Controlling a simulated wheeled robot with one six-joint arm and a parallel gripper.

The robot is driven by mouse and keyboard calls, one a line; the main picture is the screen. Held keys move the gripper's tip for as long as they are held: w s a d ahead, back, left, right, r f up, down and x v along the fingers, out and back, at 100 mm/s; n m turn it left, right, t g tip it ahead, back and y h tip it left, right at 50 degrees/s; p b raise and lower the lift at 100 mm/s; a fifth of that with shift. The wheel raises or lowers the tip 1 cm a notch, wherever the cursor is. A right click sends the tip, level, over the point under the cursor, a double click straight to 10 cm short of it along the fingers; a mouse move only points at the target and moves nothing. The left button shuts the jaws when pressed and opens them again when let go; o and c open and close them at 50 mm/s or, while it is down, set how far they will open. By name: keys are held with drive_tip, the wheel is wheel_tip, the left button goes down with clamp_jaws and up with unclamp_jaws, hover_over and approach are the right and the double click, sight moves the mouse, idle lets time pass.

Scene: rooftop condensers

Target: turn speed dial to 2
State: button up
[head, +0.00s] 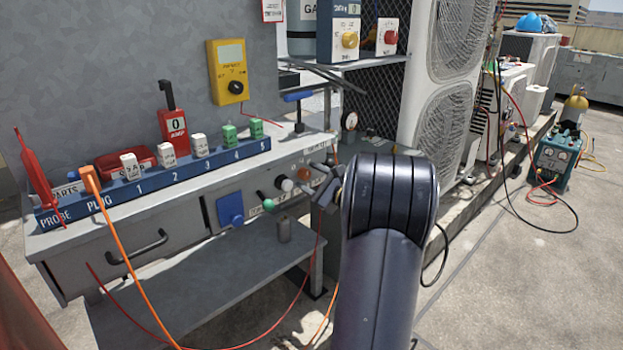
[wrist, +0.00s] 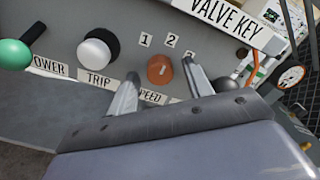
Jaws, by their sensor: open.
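The speed dial is an orange-brown round knob (wrist: 160,69) on the grey panel in the wrist view. The digits 1 (wrist: 146,39) and 2 (wrist: 171,41) stand above it; a third mark at their right is partly hidden by a finger. A faint mark shows on the knob, but I cannot tell which digit it points to. The SPEED label (wrist: 151,96) below is partly covered by the left finger. My gripper (wrist: 159,72) is open, one finger on each side of the dial, apparently not closed on it. In the head view, my gripper (head: 325,185) is beside the orange dial (head: 304,174).
Left of the dial are the white TRIP knob (wrist: 98,48) and the green POWER knob (wrist: 14,54). A VALVE KEY label (wrist: 228,14) is on the bench edge above. A gauge (wrist: 291,75) is at right. A lower shelf (head: 200,300) lies beneath the panel.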

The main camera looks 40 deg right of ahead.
drive_tip(key=s+p, duration=0.2)
drive_tip(key=s, duration=0.8)
drive_tip(key=shift+s+d+p, duration=0.3)
drive_tip(key=shift+s+d, duration=0.1)
drive_tip(key=shift+w, duration=0.1)
drive_tip(key=w+b, duration=0.1)
drive_tip(key=w, duration=0.2)
drive_tip(key=w+b, duration=0.1)
drive_tip(key=w, duration=0.3)
drive_tip(key=w+a, duration=0.1)
drive_tip(key=w, duration=0.2)
drive_tip(key=shift+w+b, duration=0.25)
drive_tip(key=shift+b, duration=0.15)
drive_tip(key=shift+w+d+r+p, duration=0.1)
drive_tip(key=shift+r+p, duration=0.05)
drive_tip(key=shift+p, duration=0.15)
drive_tip(key=shift+m, duration=0.3)
drive_tip(key=shift+f+b, duration=0.25)
drive_tip(key=shift+b, duration=0.05)
